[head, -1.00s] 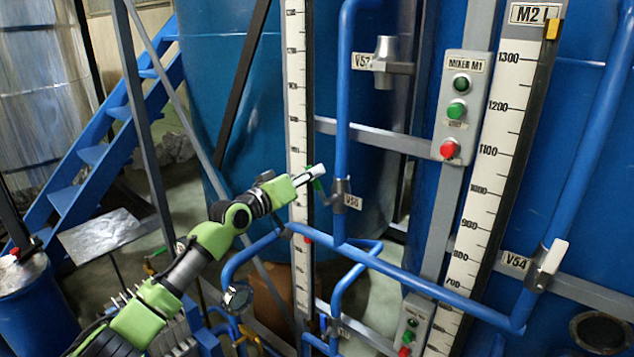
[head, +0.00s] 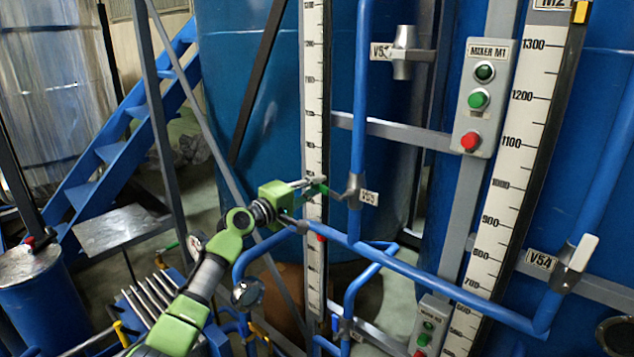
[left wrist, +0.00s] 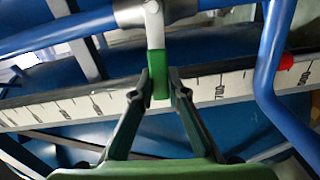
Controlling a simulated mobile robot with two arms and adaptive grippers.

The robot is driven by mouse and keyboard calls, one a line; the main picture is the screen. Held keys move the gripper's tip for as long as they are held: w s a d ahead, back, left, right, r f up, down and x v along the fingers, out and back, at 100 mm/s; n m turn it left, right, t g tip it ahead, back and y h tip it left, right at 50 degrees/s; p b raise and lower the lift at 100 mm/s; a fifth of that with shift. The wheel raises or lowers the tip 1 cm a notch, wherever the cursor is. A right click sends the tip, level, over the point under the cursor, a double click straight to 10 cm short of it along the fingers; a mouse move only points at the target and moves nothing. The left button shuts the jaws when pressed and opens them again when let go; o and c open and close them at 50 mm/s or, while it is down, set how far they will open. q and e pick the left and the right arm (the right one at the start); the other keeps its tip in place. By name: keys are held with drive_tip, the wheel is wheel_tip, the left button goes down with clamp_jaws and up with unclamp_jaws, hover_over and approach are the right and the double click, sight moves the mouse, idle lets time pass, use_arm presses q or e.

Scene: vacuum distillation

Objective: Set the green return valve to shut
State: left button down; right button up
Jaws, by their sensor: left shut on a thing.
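The green return valve's handle (head: 334,193) sticks out to the left from its grey valve body (head: 354,188) on the vertical blue pipe. A small white tag beside it is hard to read. In the left wrist view the handle has a pale stem and a green end (left wrist: 160,60). My left gripper (head: 316,183) is shut on the green end, with one fingertip on each side of it, as the left wrist view also shows (left wrist: 160,88). The fingers hide part of the handle in the head view. My right gripper is not in view.
The white level scale (head: 314,120) stands just behind my left gripper. A blue pipe (head: 440,287) runs below the valve. Valve V54 (head: 571,265) and the mixer button box (head: 480,98) are to the right. Blue stairs (head: 125,130) stand at the left.

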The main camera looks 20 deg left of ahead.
use_arm(q)
drive_tip(key=shift+f+n, duration=0.6)
drive_tip(key=shift+n, duration=0.1)
drive_tip(key=c, duration=2)
unclamp_jaws()
drive_tip(key=shift+o, duration=0.2)
drive_tip(key=v, duration=1.2)
